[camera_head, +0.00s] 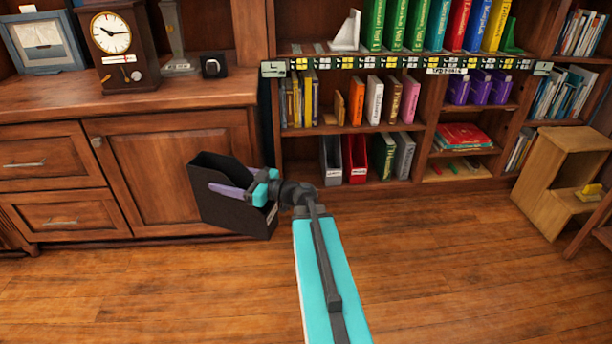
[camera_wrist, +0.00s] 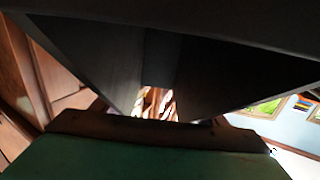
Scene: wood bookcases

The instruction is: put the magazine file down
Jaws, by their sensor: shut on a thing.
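A black magazine file (camera_head: 236,214) is in front of the wood cabinet in the head view, tilted to one side. My gripper (camera_head: 258,188) is shut on it at its right side. A purple strip shows across the file, and I cannot tell whether it belongs to the gripper or to the file. Whether the file's lower edge touches the floor is not clear. In the wrist view, dark panels of the file (camera_wrist: 190,75) fill much of the picture, close to the camera, and the fingertips are not clear there.
The cabinet (camera_head: 170,160) stands behind the file, with a clock (camera_head: 120,50) on top. A bookcase to the right holds a grey file (camera_head: 332,158) and a red file (camera_head: 357,158) on its lowest shelf. A wooden step stool (camera_head: 552,190) stands at right. The front floor (camera_head: 450,270) is clear.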

